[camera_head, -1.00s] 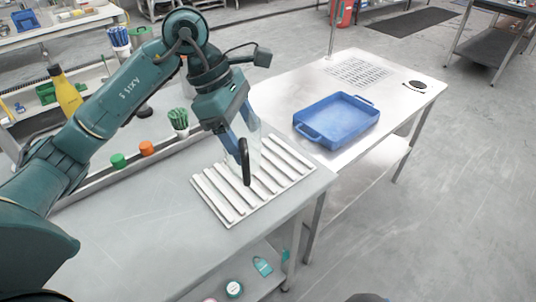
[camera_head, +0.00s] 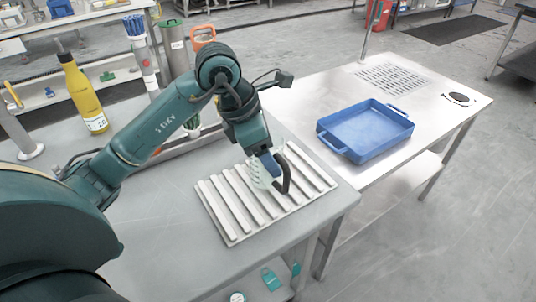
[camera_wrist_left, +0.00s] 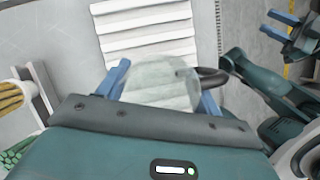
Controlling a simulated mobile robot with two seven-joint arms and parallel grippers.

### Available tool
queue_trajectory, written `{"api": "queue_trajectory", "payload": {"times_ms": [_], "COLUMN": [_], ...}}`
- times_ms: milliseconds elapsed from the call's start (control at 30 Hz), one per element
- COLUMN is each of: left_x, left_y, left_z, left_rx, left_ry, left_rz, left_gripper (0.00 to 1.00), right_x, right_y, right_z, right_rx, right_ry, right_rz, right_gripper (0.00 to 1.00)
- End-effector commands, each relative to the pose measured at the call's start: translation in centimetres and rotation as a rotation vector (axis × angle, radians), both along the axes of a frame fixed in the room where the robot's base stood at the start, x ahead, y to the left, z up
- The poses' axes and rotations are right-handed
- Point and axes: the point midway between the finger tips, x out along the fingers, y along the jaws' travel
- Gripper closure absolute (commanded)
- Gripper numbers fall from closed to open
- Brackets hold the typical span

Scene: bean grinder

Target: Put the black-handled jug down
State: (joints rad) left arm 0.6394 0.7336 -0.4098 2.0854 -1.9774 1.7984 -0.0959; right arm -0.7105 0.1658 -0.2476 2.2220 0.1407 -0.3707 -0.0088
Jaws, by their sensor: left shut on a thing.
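The jug (camera_head: 257,174) is clear glass with a black handle (camera_head: 283,176). My left gripper (camera_head: 269,165) is shut on it, above the ribbed white rack (camera_head: 228,214) on the near table. The wrist view shows the jug's round glass body (camera_wrist_left: 160,88) between my left gripper's blue fingers, with the handle (camera_wrist_left: 213,77) at the right. The arm hides part of the jug in the head view, and I cannot tell whether its base touches the rack. My right gripper (camera_wrist_left: 280,27) shows small at the wrist view's upper right, its blue fingers apart and nothing visible between them.
A blue tray (camera_head: 343,151) stands on the adjoining table to the right, near a grille (camera_head: 391,80) and a dark disc (camera_head: 457,98). A yellow bottle (camera_head: 84,98) and a tube of blue sticks (camera_head: 143,58) stand at the back left. The near table's front is clear.

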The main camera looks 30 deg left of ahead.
Motion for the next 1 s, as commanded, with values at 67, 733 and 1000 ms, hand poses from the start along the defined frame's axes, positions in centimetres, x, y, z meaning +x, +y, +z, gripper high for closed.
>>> {"api": "queue_trajectory", "payload": {"times_ms": [67, 733, 1000], "left_x": [-0.03, 0.01, 0.00], "left_y": [-0.02, -0.01, -0.02], "left_z": [-0.89, -1.40, -1.31], "left_rx": [-0.002, -0.001, -0.001], "left_ry": [0.001, -0.001, -0.001], "left_rz": [-0.001, -0.001, -0.001], "left_gripper": [0.58, 0.15, 0.13], "right_x": [0.09, -0.02, -0.05], "right_y": [-0.06, -0.33, -0.34], "right_z": [0.15, -0.17, -0.04], "right_rx": [0.000, -0.008, -0.006], "right_ry": [-0.007, -0.010, -0.009], "right_rz": [-0.001, -0.005, -0.005], "right_gripper": [0.64, 0.64, 0.64]}}
